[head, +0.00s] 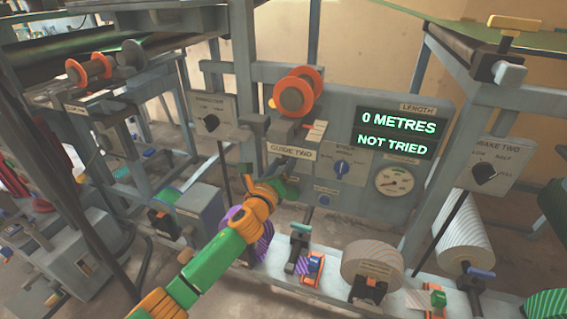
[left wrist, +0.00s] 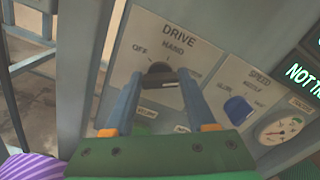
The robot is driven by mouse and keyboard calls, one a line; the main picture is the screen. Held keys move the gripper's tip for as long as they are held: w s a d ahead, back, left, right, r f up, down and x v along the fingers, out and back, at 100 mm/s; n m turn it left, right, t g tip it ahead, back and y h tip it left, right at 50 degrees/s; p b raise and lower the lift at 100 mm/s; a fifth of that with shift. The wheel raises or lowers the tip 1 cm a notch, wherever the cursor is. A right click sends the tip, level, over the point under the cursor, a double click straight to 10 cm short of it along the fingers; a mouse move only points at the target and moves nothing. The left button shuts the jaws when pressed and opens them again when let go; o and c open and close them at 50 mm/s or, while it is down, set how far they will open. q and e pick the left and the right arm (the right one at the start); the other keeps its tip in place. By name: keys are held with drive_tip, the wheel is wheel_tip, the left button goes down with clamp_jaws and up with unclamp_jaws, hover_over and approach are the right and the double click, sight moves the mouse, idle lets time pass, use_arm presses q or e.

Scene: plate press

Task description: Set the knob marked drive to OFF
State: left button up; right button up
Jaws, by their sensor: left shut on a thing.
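The black drive knob (left wrist: 158,72) sits on a pale plate marked DRIVE (left wrist: 178,38), with OFF at the left, HAND above and a partly hidden word at the right. My left gripper (left wrist: 170,82) has one finger on each side of the knob and is shut on it. A pale mark shows on the knob's lower right, but I cannot tell surely which label it points at. In the head view my left gripper (head: 280,178) is at the press panel, below the GUIDE TWO plate (head: 291,152); the drive knob is hidden there. My right gripper is not in view.
A blue speed knob (left wrist: 239,108) and a round gauge (head: 394,180) lie to the right. The display (head: 397,134) reads 0 METRES, NOT TRIED. An orange spool (head: 298,92) juts out above. Rolls and clamps stand on the rail below.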

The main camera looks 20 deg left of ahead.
use_arm(q)
drive_tip(key=n, duration=0.3)
drive_tip(key=shift+p, duration=0.3)
drive_tip(key=n, duration=0.3)
drive_tip(key=shift+a+n, duration=0.1)
drive_tip(key=shift+n, duration=0.3)
drive_tip(key=n+p, duration=0.1)
drive_tip(key=n, duration=0.4)
drive_tip(key=shift+f, duration=0.15)
drive_tip(key=n+p, duration=0.1)
drive_tip(key=n, duration=0.4)
drive_tip(key=shift+f, duration=0.1)
drive_tip(key=n+p, duration=0.1)
drive_tip(key=n, duration=0.3)
drive_tip(key=shift+f, duration=0.1)
drive_tip(key=n, duration=0.3)
drive_tip(key=shift+p, duration=0.3)
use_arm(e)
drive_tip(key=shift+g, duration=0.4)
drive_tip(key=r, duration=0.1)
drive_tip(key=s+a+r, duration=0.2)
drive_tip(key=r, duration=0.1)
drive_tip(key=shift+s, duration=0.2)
use_arm(q)
drive_tip(key=shift+f, duration=0.1)
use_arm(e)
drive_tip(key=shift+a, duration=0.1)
